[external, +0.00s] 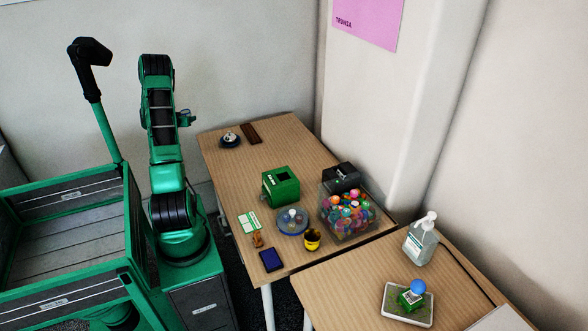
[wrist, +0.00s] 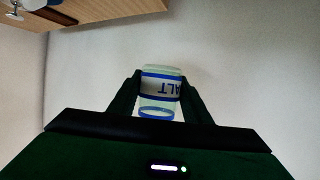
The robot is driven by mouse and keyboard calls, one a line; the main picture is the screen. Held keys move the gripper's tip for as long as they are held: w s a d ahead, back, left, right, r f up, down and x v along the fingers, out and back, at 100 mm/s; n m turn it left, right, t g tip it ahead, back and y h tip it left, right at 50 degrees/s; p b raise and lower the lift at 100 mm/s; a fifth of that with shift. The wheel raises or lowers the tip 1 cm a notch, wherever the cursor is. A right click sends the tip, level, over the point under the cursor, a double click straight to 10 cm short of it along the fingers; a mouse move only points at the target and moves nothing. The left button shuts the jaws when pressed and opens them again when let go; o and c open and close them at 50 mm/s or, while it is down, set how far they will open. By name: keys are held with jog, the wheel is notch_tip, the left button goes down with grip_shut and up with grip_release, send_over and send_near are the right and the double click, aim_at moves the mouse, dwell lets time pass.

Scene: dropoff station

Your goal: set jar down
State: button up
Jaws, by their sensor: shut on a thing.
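In the wrist view the jar (wrist: 160,92) is pale and translucent, with blue bands and a white label that reads "ALT" upside down; the label's other letters are out of sight. My gripper (wrist: 161,80) is shut on it, one dark finger on each side. Bare wall or floor lies behind the jar. A wooden table edge (wrist: 100,14) shows at the top left, apart from the jar. In the external view the jar cannot be made out, and the arm stands raised left of the wooden table (external: 232,174).
The table holds a green slotted box (external: 281,187), a blue round dish (external: 293,222), a yellow cup (external: 312,240), a dark blue pad (external: 271,260) and a bin of colourful balls (external: 347,214). A dark saucer (external: 230,142) is at the far end. The table's left-middle area is clear.

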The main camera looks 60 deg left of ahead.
jog(key=shift+s+a, duration=0.15)
jog(key=shift+s, duration=0.15)
send_over(200, 133)
notch_tip(200, 133, down, 7)
jog(key=shift+s+r, duration=0.1)
jog(key=shift+f, duration=2.05)
jog(key=shift+f, duration=0.15)
jog(key=o, duration=1.2)
jog(key=shift+c, duration=0.2)
